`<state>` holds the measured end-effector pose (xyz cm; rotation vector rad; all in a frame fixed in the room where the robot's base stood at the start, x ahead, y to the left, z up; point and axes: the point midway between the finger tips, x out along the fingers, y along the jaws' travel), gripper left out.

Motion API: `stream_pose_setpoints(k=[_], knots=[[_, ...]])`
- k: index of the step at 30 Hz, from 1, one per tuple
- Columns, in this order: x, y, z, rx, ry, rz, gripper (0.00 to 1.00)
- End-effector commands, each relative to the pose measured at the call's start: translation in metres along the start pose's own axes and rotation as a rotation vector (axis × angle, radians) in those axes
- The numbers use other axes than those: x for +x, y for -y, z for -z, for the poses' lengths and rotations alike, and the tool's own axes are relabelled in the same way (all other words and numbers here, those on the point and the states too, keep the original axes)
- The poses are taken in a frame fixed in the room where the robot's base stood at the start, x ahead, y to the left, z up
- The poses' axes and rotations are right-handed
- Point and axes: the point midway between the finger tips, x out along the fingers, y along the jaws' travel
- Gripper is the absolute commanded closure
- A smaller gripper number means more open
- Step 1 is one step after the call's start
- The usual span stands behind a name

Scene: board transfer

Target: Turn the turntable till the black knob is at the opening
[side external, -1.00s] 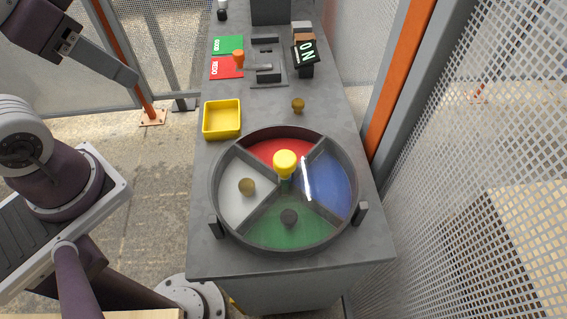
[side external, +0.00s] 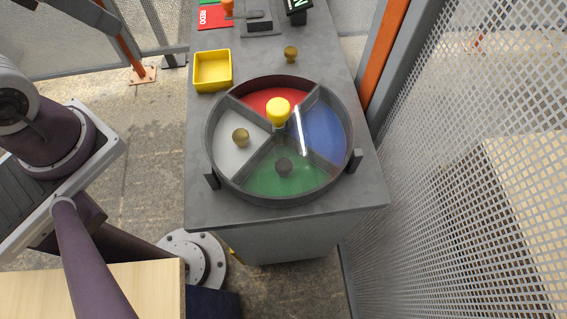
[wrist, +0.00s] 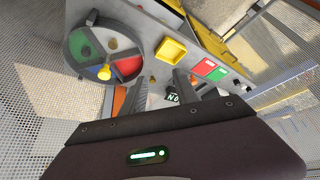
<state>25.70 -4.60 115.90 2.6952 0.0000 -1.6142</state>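The round turntable (side external: 212,165) sits on the grey table, with red, blue, green and white sectors split by grey dividers. The black knob (side external: 284,167) lies in the green sector, at the near side in the side view. A brass knob (side external: 240,137) lies in the white sector. A yellow knob (side external: 278,112) stands at the centre. A clear cover seems to lie over the sectors; I cannot make out its opening. My gripper (wrist: 160,88) shows only in the wrist view, its two fingers apart and empty, away from the turntable (wrist: 67,53).
A yellow tray (side external: 229,72) and a loose brass knob (side external: 291,54) stand behind the turntable. A red card (side external: 215,17) lies farther back; a black sign (wrist: 173,97) shows in the wrist view. Mesh fencing and an orange post (side external: 385,50) border the right side.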

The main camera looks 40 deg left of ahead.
Motion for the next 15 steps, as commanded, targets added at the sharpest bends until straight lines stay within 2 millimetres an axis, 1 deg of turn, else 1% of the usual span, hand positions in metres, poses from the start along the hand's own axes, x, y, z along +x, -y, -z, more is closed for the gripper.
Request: stream_pose_setpoints(k=[1, 3, 5, 7, 8, 9, 11, 12, 15], knots=[[0.000, 0.000, 0.000, 0.002, 0.001, 0.000, 0.56], [0.001, -0.003, 0.007, 0.052, 0.019, -0.009, 0.43], [0.004, -0.012, 0.020, 0.168, 0.060, -0.030, 0.43], [0.015, -0.031, 0.043, 0.389, 0.128, -0.073, 0.43], [0.023, -0.043, 0.053, 0.502, 0.158, -0.096, 0.43], [0.035, -0.061, 0.065, 0.653, 0.198, -0.130, 0.43], [0.056, -0.090, 0.077, 0.873, 0.251, -0.184, 0.43], [0.071, -0.110, 0.081, 1.007, 0.281, -0.220, 0.43], [0.106, -0.154, 0.079, 1.287, 0.339, -0.303, 0.43]])
